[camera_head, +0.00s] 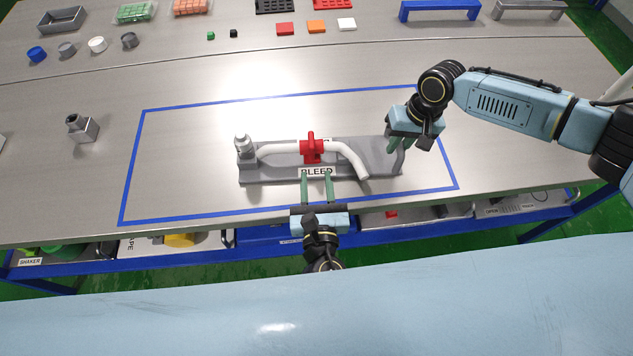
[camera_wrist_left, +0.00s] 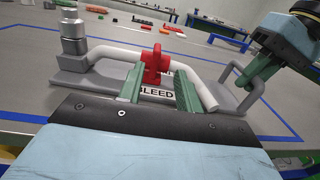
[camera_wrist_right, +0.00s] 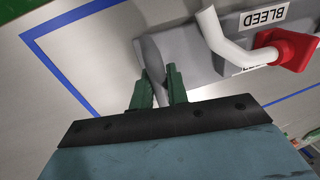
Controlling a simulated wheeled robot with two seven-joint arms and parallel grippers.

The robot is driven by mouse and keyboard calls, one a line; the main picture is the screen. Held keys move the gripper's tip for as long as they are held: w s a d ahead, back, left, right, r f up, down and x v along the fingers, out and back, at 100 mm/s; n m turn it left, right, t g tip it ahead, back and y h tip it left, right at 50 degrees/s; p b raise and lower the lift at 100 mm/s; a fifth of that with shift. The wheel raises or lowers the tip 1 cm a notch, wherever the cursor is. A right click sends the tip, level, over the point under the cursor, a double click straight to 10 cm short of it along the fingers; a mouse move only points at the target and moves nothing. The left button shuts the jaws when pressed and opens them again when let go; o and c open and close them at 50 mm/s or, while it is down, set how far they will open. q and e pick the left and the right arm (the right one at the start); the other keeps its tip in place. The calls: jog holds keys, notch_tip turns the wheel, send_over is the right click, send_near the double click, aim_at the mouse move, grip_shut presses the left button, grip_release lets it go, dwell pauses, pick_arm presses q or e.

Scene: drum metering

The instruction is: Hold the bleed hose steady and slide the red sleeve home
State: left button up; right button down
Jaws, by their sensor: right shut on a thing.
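The white bleed hose (camera_head: 278,149) runs from a metal fitting (camera_head: 243,146) at the left of a grey base (camera_head: 275,175) and bends toward the front at its free right end. The red sleeve (camera_head: 311,148) sits around the hose near its middle, apart from the fitting; it also shows in the left wrist view (camera_wrist_left: 156,66). My left gripper (camera_head: 317,178) is open and empty at the base's front, its fingers either side of the BLEED label, short of the sleeve. My right gripper (camera_wrist_right: 157,85) is shut on the grey handle (camera_wrist_right: 151,53) at the base's right end.
A blue outline (camera_head: 135,160) on the metal table surrounds the base. A grey block with a dark-tipped spout (camera_head: 84,128) stands outside it at left. Caps, small blocks, trays and blue and grey bridges line the back. Table surface inside the outline is mostly clear.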

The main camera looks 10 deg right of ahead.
pick_arm(q)
jog(key=shift+s, duration=0.1)
pick_arm(e)
jog(key=shift+a, duration=0.1)
jog(key=c, duration=1.3)
grip_release()
